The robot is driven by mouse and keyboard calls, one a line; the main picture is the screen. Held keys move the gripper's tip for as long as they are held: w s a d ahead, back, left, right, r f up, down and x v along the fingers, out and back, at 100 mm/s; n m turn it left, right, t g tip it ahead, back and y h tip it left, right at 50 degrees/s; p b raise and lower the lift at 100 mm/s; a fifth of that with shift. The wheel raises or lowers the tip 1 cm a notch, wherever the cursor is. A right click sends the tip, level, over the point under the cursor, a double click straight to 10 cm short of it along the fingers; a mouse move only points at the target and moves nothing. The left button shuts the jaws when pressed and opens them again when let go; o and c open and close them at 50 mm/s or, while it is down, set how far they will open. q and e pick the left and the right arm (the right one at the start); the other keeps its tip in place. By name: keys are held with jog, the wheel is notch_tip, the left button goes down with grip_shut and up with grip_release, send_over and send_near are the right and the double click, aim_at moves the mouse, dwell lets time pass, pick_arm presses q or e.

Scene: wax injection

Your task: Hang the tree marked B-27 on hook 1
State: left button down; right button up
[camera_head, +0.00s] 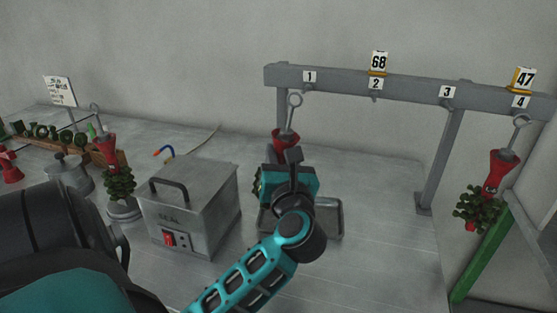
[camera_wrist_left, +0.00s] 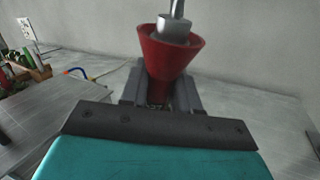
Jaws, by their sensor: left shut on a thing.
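My left gripper (camera_head: 288,160) is shut on the red cup (camera_head: 285,141) of a tree and holds it upright below the left end of the rack. A metal rod with a ring (camera_head: 295,100) rises from the cup. The ring appears just below and left of hook 1 (camera_head: 309,87); I cannot tell whether they touch. In the left wrist view the red cup (camera_wrist_left: 168,52) sits between the jaws, with a partly hidden label that seems to read 27. The tree's lower part is hidden behind my gripper. My right gripper is not in view.
The grey rack (camera_head: 420,88) has numbered hooks; a tree (camera_head: 480,205) hangs at hook 4, under tag 47. Tag 68 (camera_head: 378,62) stands above hook 2. A metal SEAL box (camera_head: 190,205) and another tree (camera_head: 118,185) stand left. A green post (camera_head: 482,252) is at right.

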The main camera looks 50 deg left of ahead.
pick_arm(q)
jog(key=w+a+b, duration=0.1)
jog(key=w+a, duration=0.2)
jog(key=w, duration=0.3)
jog(key=shift+w+a+f, duration=0.3)
jog(key=shift+a+f, duration=0.05)
dwell(0.5)
dwell(0.5)
jog(key=c, duration=0.8)
grip_release()
jog(key=shift+o, duration=0.2)
jog(key=shift+f, duration=0.1)
